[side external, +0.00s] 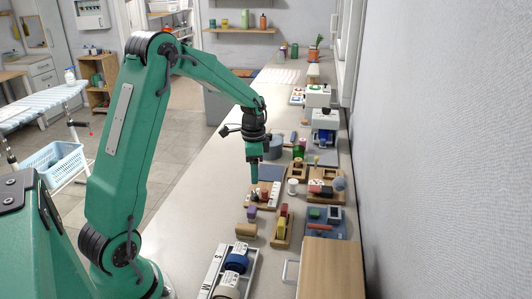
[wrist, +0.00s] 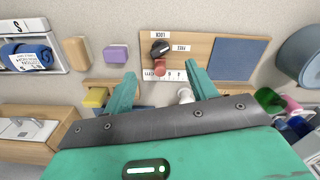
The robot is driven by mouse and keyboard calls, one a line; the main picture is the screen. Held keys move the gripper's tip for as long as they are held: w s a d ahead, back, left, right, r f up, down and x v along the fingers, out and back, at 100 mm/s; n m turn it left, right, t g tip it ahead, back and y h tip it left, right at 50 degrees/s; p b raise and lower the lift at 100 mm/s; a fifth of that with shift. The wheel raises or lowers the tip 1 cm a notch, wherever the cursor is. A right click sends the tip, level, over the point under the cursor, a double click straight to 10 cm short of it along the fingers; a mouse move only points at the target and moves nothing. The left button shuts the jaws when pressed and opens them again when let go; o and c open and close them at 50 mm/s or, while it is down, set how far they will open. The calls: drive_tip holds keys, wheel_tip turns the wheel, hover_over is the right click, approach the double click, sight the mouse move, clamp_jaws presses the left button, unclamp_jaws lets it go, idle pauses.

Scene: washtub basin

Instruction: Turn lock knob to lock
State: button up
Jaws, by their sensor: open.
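The lock knob (wrist: 160,49) is a dark round knob on a wooden board (wrist: 200,45) in the wrist view. A LOCK label is above it and a FREE label to its right. Its pale mark seems to point right, towards FREE. A red-orange handle (wrist: 160,67) sits just below the knob, over a marked scale strip. My gripper (wrist: 160,70) is open and empty, its green fingers on either side of the handle in the picture, with the knob just beyond. In the side external view my gripper (side external: 254,180) hangs pointing down over the board (side external: 274,196); the knob is too small to make out there.
A blue panel (wrist: 238,58) is on the board's right part. A purple block (wrist: 115,54) and a tan block (wrist: 68,50) lie left of it. A tray with rolled towels (wrist: 28,52) is further left. Several more fixtures line the counter beside the wall.

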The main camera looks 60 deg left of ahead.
sight(255, 193)
drive_tip(key=shift+m, duration=0.6)
drive_tip(key=shift+f, duration=0.1)
drive_tip(key=shift+f, duration=3.8)
drive_tip(key=c, duration=1)
